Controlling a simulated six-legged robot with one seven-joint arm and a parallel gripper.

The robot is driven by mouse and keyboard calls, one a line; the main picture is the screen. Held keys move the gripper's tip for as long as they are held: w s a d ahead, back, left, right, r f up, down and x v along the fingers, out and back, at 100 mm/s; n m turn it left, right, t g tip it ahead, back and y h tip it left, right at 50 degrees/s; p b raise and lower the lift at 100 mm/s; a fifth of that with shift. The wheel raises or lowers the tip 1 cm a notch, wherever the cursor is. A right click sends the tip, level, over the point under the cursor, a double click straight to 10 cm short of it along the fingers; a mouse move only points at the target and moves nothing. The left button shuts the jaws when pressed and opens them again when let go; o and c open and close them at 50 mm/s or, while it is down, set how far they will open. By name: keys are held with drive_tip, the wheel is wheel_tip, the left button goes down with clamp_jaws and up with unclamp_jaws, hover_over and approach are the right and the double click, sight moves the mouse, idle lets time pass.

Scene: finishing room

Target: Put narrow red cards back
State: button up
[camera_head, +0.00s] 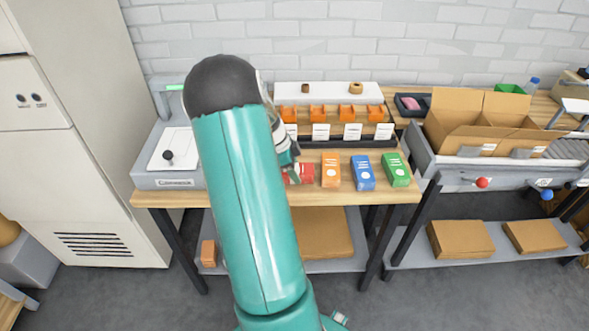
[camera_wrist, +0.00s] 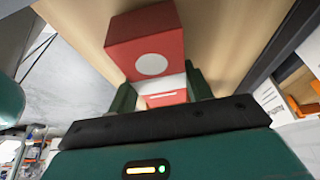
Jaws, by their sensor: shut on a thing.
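A narrow red card box (camera_head: 301,174) with a white circle and a white band is at the front of the wooden table, at the left end of a row of coloured boxes. My gripper (camera_wrist: 162,92) is shut on this red box (camera_wrist: 150,40), with one dark green finger on each side of it in the wrist view. I cannot tell whether the box touches the table. In the head view my arm covers part of the box and most of my gripper.
Orange (camera_head: 331,170), blue (camera_head: 363,173) and green (camera_head: 397,170) boxes stand to the right. Behind them is a rack with orange holders (camera_head: 317,113) and white labels (camera_head: 353,131). An open cardboard box (camera_head: 480,127) lies on the conveyor at right. A grey machine (camera_head: 168,179) stands left.

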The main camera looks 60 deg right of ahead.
drive_tip(key=shift+f, duration=0.15)
drive_tip(key=o, duration=1.2)
